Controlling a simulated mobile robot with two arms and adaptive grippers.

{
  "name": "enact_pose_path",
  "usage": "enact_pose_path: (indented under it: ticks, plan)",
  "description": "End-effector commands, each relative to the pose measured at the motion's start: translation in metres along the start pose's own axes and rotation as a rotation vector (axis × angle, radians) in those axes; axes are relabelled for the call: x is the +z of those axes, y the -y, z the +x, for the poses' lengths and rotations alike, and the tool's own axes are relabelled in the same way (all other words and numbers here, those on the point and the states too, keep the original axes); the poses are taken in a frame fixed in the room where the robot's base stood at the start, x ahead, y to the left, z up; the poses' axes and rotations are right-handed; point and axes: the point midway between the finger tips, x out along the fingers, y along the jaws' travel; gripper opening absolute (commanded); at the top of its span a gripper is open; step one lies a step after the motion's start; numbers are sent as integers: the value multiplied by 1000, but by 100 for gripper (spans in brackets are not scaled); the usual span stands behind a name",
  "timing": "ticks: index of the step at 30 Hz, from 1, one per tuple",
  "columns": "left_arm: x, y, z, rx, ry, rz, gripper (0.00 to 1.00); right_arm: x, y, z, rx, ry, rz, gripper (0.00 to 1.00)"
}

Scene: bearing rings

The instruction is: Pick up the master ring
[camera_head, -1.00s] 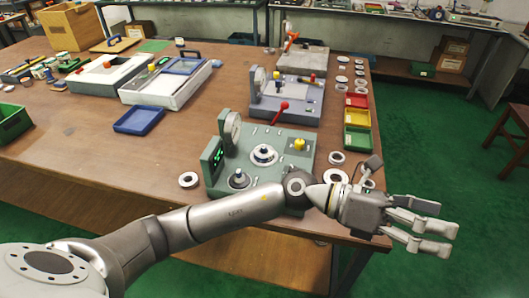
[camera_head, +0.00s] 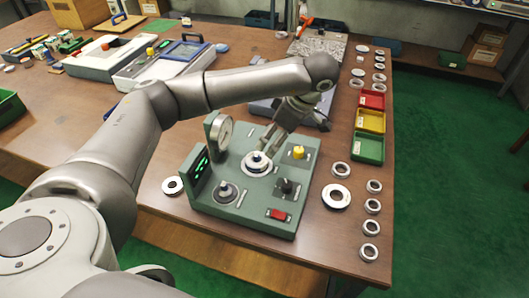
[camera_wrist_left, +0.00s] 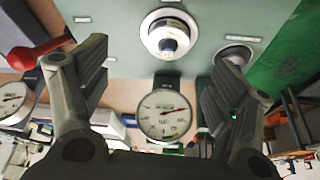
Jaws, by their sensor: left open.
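The green gauge device (camera_head: 252,216) stands on the table with a dial at its back left. A light ring (camera_head: 247,171) sits around its central spindle; the ring also shows in the left wrist view (camera_wrist_left: 150,41). I cannot tell for sure which is the master ring. My left gripper (camera_head: 268,150) is open and empty, pointing down just above the central spindle. In the left wrist view its fingers (camera_wrist_left: 162,75) are spread below the ring.
Several smaller rings (camera_head: 371,206) lie along the right table edge. Red, yellow and green trays (camera_head: 355,158) stand behind them. A second gauge device (camera_head: 262,105) is behind, partly hidden by my left arm.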

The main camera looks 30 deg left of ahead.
Motion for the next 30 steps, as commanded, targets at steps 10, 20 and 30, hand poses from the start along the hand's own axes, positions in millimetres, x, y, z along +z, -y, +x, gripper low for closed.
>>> enact_pose_path:
  ticks: [10, 20, 30]
  plan:
    - [0, 2, 48, -4, 0, 2, 82, 46, 11, -11, -13, 68, 0, 40]
    - [-1, 8, 84, -7, 1, 1, 82, 20, 9, -28, -11, 32, 0, 40]
    - [1, 7, 104, -2, 2, 2, 82, 17, 8, -28, -11, 27, 0, 40]
